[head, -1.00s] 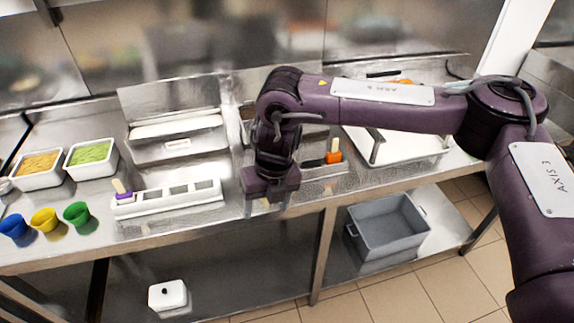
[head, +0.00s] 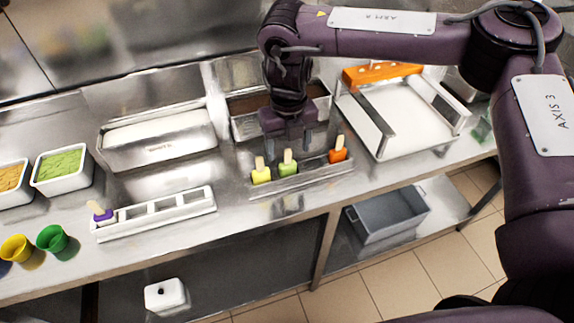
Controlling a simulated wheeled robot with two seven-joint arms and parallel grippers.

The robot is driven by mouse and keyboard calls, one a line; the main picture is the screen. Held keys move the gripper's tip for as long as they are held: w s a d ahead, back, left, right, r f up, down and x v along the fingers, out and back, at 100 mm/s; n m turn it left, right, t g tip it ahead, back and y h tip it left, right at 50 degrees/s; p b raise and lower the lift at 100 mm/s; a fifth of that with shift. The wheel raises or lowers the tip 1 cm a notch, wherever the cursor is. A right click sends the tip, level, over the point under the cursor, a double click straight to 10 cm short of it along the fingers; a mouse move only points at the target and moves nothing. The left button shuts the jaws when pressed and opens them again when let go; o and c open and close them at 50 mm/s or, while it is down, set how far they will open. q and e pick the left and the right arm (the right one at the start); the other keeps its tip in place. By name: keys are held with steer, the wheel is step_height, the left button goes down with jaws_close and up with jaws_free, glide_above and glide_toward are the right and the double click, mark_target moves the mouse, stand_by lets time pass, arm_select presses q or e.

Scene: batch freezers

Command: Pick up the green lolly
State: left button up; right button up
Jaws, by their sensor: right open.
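The green lolly (head: 288,169) stands upright, stick up, in a metal rack (head: 318,177) on the counter. A yellow lolly (head: 260,175) stands to its left and an orange lolly (head: 338,154) to its right in the same rack. My right gripper (head: 290,144) points down just above and behind the green lolly's stick in the picture. It is open, with nothing seen between its fingers. Whether a finger touches the stick cannot be told. My left gripper is not in view.
A white slotted holder (head: 160,216) with a purple lolly (head: 102,214) lies to the left. Behind the rack is a tub of dark contents (head: 240,125). Green (head: 52,238) and yellow cups (head: 16,247) are at left.

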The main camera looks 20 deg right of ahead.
mark_target(288, 164)
step_height(288, 164, down, 4)
steer(key=shift+r+p, duration=0.15)
steer(key=shift+p, duration=0.7)
steer(key=shift+f, duration=0.45)
steer(key=shift+c, duration=0.2)
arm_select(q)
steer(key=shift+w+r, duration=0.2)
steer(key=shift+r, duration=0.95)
arm_select(e)
steer(key=c, duration=1)
